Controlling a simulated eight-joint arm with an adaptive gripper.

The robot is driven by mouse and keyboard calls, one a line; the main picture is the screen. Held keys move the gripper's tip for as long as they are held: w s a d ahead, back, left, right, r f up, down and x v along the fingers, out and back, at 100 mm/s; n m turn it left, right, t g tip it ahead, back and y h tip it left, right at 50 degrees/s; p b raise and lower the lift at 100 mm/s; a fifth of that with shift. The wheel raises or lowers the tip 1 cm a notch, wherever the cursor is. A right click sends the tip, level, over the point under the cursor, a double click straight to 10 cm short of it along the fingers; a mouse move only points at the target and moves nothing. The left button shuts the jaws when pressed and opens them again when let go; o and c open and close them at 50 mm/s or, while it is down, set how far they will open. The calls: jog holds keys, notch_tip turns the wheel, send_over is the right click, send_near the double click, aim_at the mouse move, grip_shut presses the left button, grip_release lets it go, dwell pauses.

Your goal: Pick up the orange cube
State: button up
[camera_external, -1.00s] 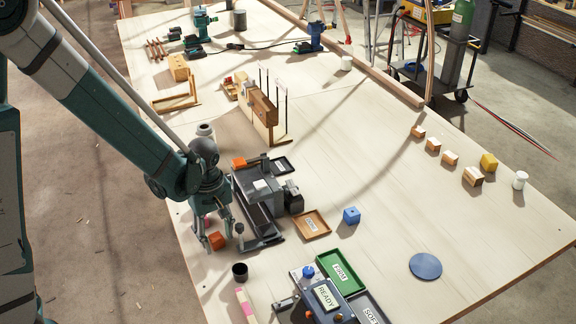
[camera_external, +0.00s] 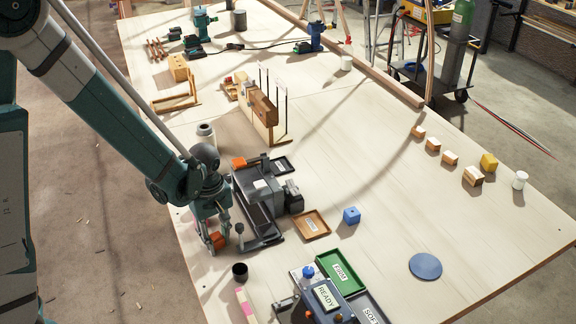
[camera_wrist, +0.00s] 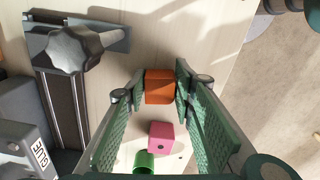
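The orange cube (camera_external: 218,240) sits on the left part of the table, low between the fingers of my gripper (camera_external: 219,243) in the external view. In the wrist view the orange cube (camera_wrist: 159,88) lies between the fingertips of my gripper (camera_wrist: 160,84). The fingers are apart, one on each side of it, with narrow gaps that look open. Whether either pad touches the cube is hard to tell. My fingers partly cover the cube in the external view.
A pink cube (camera_wrist: 161,137) and a green cylinder (camera_wrist: 144,163) lie close by in the wrist view. A grey clamp device with a knob (camera_wrist: 78,48) stands beside the cube. A black cup (camera_external: 240,271) stands nearer the front. Another orange piece (camera_external: 239,163) is behind the device.

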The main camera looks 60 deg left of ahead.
aim_at(217, 239)
jog(key=c, duration=0.4)
jog(key=shift+o, duration=0.2)
jog(key=shift+r, duration=0.2)
jog(key=shift+r+p, duration=0.35)
jog(key=shift+r, duration=4.45)
